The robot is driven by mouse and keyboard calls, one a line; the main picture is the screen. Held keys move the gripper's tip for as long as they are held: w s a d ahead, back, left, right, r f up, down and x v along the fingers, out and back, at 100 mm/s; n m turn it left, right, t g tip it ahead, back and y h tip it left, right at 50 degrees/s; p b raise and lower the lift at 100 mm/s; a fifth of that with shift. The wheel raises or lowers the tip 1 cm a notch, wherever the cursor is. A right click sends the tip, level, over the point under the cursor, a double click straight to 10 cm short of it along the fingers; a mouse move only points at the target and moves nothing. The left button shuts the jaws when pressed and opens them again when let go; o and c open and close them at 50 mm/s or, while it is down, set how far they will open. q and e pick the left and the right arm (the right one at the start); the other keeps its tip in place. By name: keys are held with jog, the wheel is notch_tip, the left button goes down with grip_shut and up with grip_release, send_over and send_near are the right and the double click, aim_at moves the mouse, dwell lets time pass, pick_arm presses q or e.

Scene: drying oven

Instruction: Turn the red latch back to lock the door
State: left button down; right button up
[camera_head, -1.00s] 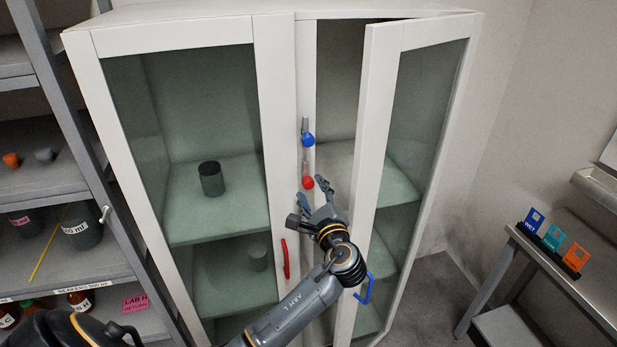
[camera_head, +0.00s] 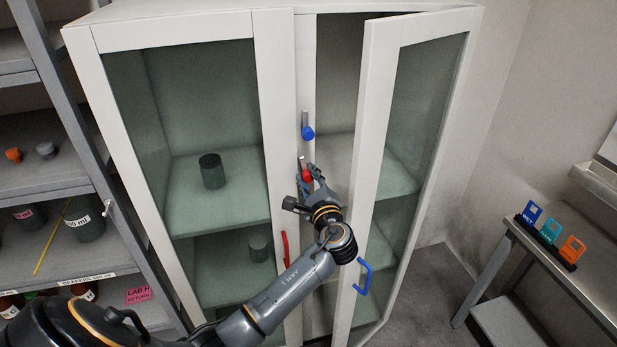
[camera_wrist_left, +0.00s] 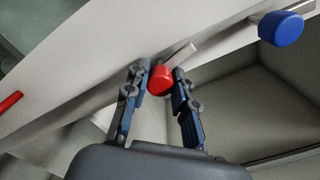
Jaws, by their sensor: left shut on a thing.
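The red latch (camera_head: 306,175) has a red knob on a short metal bar, mounted on the white frame between the two cabinet doors. My left gripper (camera_head: 308,180) is shut on its red knob. In the left wrist view the red knob (camera_wrist_left: 160,79) sits between the fingertips (camera_wrist_left: 158,82), with its metal bar reaching up to the right. The left glass door (camera_head: 190,140) with the red handle (camera_head: 285,250) is closed. The right door (camera_head: 375,150) with the blue handle (camera_head: 363,278) stands ajar. My right gripper is out of view.
A blue latch (camera_head: 307,132) sits just above the red one. Dark containers stand inside the cabinet behind the left glass. A shelf rack (camera_head: 60,190) is at left, and a metal table (camera_head: 560,265) with colored cards is at right.

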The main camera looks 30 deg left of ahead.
pick_arm(q)
jog(key=shift+f, duration=0.1)
jog(key=shift+f+n+b, duration=0.1)
jog(key=shift+n+b, duration=0.7)
jog(key=shift+b, duration=0.2)
jog(key=n+b, duration=1.1)
jog(key=b, duration=0.1)
jog(key=shift+f+n, duration=0.1)
jog(key=shift+n, duration=0.2)
jog(key=n+b, duration=0.4)
jog(key=shift+n, duration=0.5)
jog(key=shift+f+b, duration=0.1)
jog(key=shift+b, duration=0.2)
jog(key=c, duration=1.1)
grip_release()
jog(key=shift+a+r, duration=0.1)
jog(key=shift+r, duration=0.1)
